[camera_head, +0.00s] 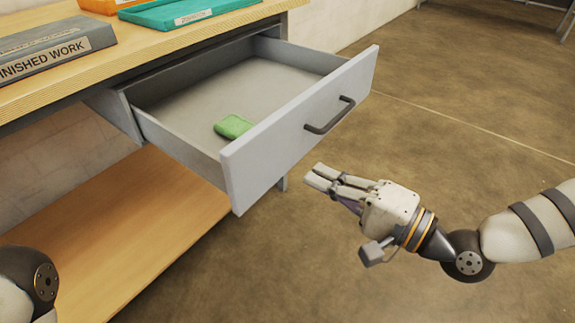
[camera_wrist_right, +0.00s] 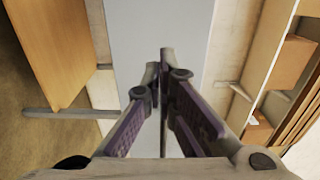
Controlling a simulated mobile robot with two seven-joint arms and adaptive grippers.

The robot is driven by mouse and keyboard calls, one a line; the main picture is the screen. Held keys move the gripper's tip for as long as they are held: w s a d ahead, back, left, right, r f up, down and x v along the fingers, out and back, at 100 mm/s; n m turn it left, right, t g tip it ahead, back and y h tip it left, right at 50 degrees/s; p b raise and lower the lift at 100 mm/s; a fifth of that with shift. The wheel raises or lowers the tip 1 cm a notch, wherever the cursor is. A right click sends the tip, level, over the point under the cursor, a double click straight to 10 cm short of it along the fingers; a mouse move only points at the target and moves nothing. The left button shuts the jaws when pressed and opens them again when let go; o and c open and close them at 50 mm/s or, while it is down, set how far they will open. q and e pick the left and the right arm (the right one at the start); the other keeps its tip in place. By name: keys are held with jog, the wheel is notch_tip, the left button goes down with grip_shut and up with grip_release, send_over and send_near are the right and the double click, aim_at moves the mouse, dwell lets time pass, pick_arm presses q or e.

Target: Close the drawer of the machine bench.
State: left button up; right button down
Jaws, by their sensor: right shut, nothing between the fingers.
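The grey drawer (camera_head: 300,125) of the machine bench (camera_head: 140,55) is pulled far out. Its front panel carries a dark bar handle (camera_head: 330,115). A green block-like item (camera_head: 233,126) lies inside on the drawer floor. My right gripper (camera_head: 316,176) is shut and empty, in front of the drawer's front panel and below the handle in the head view. In the right wrist view its fingers (camera_wrist_right: 164,75) are together, with the pale drawer front (camera_wrist_right: 150,25) beyond them. I cannot tell whether they touch it. My left gripper is not in view; only part of my left arm shows.
A grey "FINISHED WORK" box (camera_head: 50,58) and a teal tray (camera_head: 185,10) are on the bench top. A wooden lower shelf (camera_head: 150,225) lies below the drawer. The brown floor (camera_head: 460,110) to the right is open.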

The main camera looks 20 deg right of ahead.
aim_at(274, 156)
jog(key=x, duration=0.7)
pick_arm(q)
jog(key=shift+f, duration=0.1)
